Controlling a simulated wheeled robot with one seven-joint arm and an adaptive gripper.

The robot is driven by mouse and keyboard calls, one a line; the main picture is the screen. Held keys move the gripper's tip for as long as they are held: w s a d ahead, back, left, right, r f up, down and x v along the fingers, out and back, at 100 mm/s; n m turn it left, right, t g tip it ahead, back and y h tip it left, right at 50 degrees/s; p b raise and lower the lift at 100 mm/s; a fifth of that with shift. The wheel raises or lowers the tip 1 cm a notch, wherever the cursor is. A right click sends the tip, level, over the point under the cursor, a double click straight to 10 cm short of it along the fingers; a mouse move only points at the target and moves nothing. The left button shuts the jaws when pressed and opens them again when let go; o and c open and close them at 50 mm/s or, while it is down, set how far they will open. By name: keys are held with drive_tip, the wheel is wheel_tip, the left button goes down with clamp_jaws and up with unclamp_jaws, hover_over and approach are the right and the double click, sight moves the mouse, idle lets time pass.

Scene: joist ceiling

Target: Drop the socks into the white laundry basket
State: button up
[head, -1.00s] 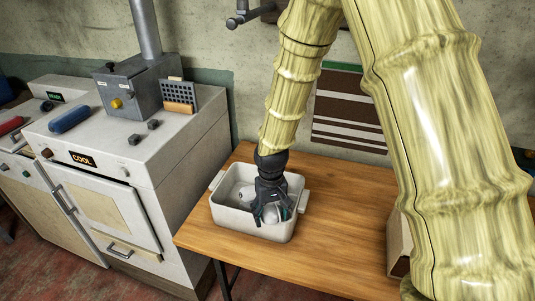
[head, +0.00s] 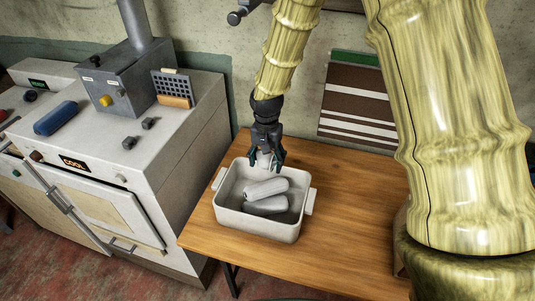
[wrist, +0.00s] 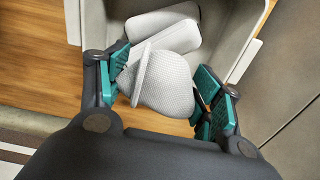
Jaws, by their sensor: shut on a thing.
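My gripper (head: 267,165) is shut on a pale, knit-textured rolled sock (wrist: 165,85). In the wrist view it sits between the teal finger pads, with a raised fold across it; in the head view only a little white shows between the fingers. The white laundry basket (head: 258,225) is an open tub with side handles, standing on the wooden table. Two pale rolls (head: 267,188), apparently socks, lie inside it, one leaning over the other. My gripper is at the basket's far rim. How high it is above the rim is hard to tell.
The table (head: 340,235) is clear to the right of the basket. A stove-like cabinet (head: 175,140) stands close on the left, with a blue roll (head: 55,118) and a grey metal box (head: 115,80) on top. A striped panel (head: 357,103) hangs on the wall behind.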

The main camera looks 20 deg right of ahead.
sight(268, 155)
drive_tip(key=shift+w+f, duration=0.2)
drive_tip(key=shift+s+d+f+b, duration=0.1)
drive_tip(key=shift+s+f+b, duration=0.25)
drive_tip(key=shift+f+b, duration=0.45)
wheel_tip(268, 155, down, 3)
drive_tip(key=shift+w+r+b, duration=0.15)
drive_tip(key=shift+r+b, duration=0.05)
drive_tip(key=shift+b, duration=0.9)
drive_tip(key=shift+f+b, duration=0.5)
drive_tip(key=shift+f, duration=0.15)
drive_tip(key=o, duration=1.1)
drive_tip(key=shift+r, duration=0.15)
wheel_tip(268, 155, up, 12)
drive_tip(key=shift+f, duration=0.15)
